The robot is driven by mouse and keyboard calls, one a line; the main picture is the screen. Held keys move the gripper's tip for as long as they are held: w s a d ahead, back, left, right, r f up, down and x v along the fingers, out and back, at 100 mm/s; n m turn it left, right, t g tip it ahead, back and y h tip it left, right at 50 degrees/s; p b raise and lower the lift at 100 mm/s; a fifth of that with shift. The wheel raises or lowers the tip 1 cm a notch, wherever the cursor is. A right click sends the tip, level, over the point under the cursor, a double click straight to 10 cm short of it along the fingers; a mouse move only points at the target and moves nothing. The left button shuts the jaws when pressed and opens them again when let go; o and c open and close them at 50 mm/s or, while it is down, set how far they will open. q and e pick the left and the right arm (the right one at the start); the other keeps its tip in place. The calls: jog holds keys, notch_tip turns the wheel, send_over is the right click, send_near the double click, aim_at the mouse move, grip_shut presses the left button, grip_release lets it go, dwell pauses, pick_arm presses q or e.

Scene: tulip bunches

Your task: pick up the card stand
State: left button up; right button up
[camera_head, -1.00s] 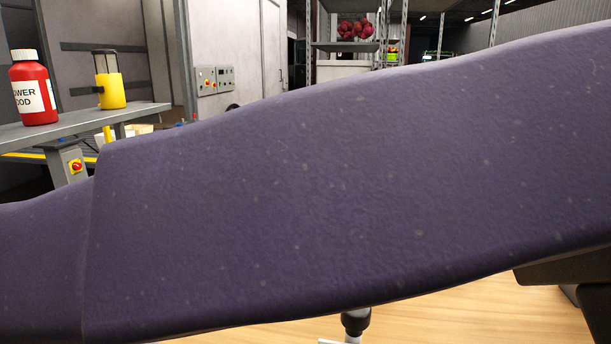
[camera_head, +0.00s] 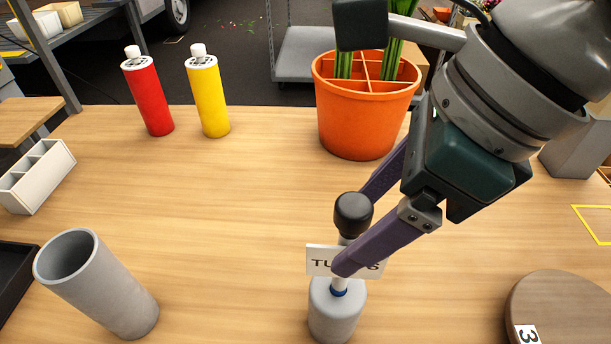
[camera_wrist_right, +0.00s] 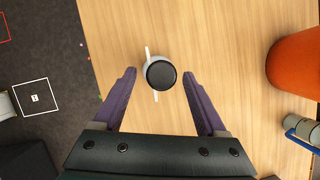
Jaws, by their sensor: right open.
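The card stand (camera_head: 337,308) is upright on the wooden table, near the front middle in the head view. It has a grey round base, a thin post with a black knob, and a white card lettered "TULIPS", partly hidden by a finger. My right gripper (camera_head: 352,232) is open, reaching down from the upper right with one purple finger on either side of the post. In the right wrist view the black knob of the stand (camera_wrist_right: 161,74) shows between the two spread fingertips of the gripper (camera_wrist_right: 158,73), with gaps on both sides. My left gripper is not in view.
An orange divided pot (camera_head: 365,125) with green stems stands behind the stand. Red (camera_head: 149,100) and yellow (camera_head: 208,100) bottles stand at the back left. A grey cylinder (camera_head: 105,290) is front left, a brown round block (camera_head: 560,310) front right. Table between is clear.

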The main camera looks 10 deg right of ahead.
jog(key=x, duration=0.2)
jog(key=shift+a+f, duration=0.15)
jog(key=shift+f, duration=0.15)
grip_shut()
dwell(0.3)
jog(key=shift+w+r, duration=0.1)
dwell(0.7)
